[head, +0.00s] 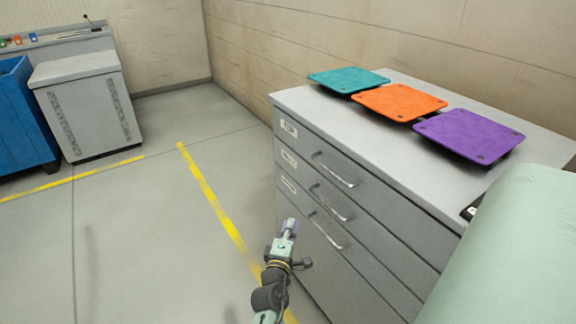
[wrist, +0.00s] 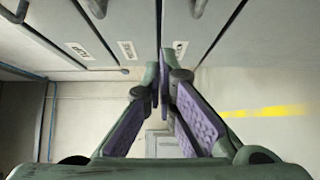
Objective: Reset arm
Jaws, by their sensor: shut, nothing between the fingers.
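My gripper (head: 290,226) is in front of the grey drawer cabinet (head: 335,265), low beside the drawer fronts in the head view. In the wrist view my gripper (wrist: 161,88) has its purple-padded fingers together at the tips, with nothing between them. The arm reaches up from the bottom of the head view. The cabinet's labelled drawers look closed, and their bar handles (head: 335,170) face the gripper's side. Whether the gripper touches the cabinet I cannot tell.
Teal (head: 348,79), orange (head: 399,101) and purple (head: 469,134) mats lie on the cabinet top. A blue bin (head: 22,115) and a grey box-shaped unit (head: 88,105) stand at the far left. The floor left of the yellow line (head: 213,198) is clear.

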